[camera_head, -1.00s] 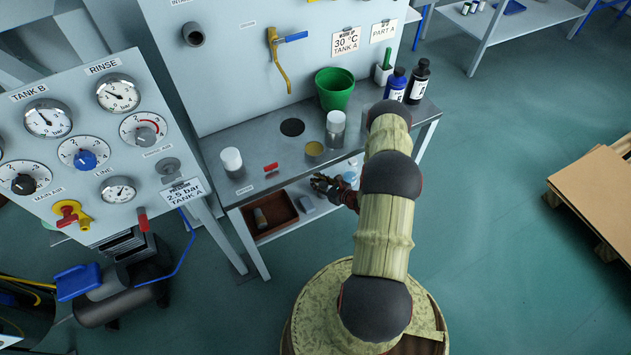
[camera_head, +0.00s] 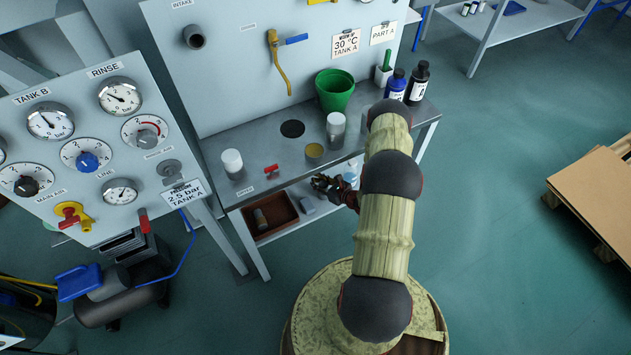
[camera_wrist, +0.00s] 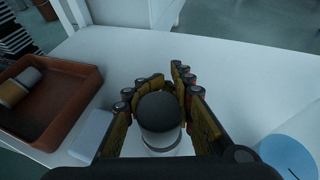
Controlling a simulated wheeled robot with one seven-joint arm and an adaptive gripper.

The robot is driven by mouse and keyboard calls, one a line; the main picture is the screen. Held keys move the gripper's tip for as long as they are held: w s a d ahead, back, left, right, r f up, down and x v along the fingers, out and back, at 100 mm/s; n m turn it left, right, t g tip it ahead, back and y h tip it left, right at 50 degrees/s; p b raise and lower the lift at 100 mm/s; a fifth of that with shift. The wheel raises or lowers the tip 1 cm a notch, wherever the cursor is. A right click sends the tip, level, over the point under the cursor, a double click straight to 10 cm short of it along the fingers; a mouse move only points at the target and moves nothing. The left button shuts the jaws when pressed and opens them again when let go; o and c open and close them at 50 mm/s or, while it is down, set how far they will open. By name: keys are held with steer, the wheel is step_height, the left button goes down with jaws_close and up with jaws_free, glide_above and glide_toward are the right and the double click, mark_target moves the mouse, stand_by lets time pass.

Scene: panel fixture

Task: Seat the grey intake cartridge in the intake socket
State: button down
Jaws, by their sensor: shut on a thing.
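My gripper (camera_wrist: 160,98) is low over the shelf under the bench, and its fingers are closed around an upright cylinder with a dark rounded top and a paler grey body (camera_wrist: 160,138). This looks like the grey intake cartridge; its lower end is hidden, so I cannot tell if it touches the shelf. In the head view my gripper (camera_head: 328,184) shows small at the bench's front edge, and the held cylinder cannot be made out there. The intake socket (camera_head: 194,36) is a dark round opening on the upright panel, under the INTAKE label, and looks empty.
A brown tray (camera_wrist: 88,108) holding a grey and tan cylinder (camera_wrist: 18,88) is left of my gripper. A pale block (camera_wrist: 92,135) is close by, and a blue round thing (camera_wrist: 290,155) is at right. The bench top (camera_head: 235,190) above carries jars and a green bucket (camera_head: 334,92).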

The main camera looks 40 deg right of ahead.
steer(key=shift+r+p, duration=1.3)
steer(key=shift+r, duration=0.85)
stand_by(0.5)
step_height(320, 180, up, 5)
steer(key=p, duration=0.3)
stand_by(0.4)
steer(key=c, duration=2.2)
jaws_free()
jaws_close()
